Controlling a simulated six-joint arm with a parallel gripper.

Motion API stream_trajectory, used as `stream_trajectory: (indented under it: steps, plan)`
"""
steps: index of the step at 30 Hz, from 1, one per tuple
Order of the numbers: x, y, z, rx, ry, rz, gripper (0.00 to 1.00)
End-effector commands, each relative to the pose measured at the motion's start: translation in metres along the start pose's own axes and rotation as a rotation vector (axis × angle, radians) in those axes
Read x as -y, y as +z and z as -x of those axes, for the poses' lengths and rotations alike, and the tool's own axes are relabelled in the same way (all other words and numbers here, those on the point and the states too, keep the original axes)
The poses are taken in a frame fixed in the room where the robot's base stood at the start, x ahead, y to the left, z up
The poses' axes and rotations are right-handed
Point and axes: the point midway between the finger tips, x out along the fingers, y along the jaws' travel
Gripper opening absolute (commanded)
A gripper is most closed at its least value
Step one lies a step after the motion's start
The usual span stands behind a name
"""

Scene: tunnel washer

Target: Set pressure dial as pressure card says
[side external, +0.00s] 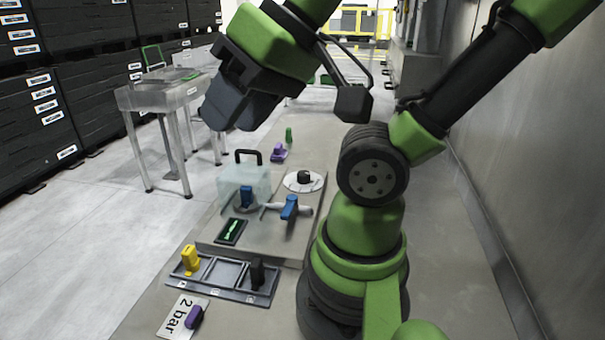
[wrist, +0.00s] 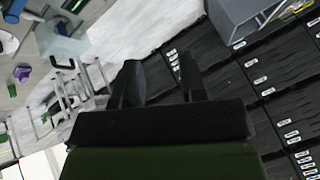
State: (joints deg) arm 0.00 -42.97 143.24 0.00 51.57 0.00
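The pressure dial (side external: 290,184) is a white disc with a black knob on the grey bench plate, right of the clear box. It also seems to show at the left edge of the wrist view (wrist: 8,42), partly cut off. The pressure card (side external: 180,316) is white, reads "2 bar" and lies at the bench's near end with a purple peg on it. The dial's markings are too small to read. My gripper (side external: 235,105) is high above the bench, up and left of the dial in the picture. In the wrist view its fingers (wrist: 160,75) are apart with nothing between them.
A clear box (side external: 240,183) with a black handle covers part of a blue-handled valve. A second blue handle (side external: 289,207) is beside it. A grey tray (side external: 222,274) holds yellow and black pegs. A purple piece (side external: 278,153) stands behind. A wall bounds the right.

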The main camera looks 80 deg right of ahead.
Motion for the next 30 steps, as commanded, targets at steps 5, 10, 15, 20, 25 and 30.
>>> stream_trajectory:
  steps: [5, 10, 15, 20, 25, 30]
  plan:
    - [0.000, 0.000, 0.000, 0.000, 0.000, 0.000, 0.38]
    - [-0.001, -0.002, -0.001, 0.001, 0.007, 0.006, 0.59]
    - [-0.020, -0.025, -0.012, 0.030, 0.131, 0.121, 0.63]
    - [-0.070, -0.064, -0.034, 0.158, 0.335, 0.370, 0.63]
    - [-0.146, -0.093, -0.058, 0.396, 0.467, 0.659, 0.63]
    - [-0.233, -0.095, -0.081, 0.683, 0.460, 0.936, 0.63]
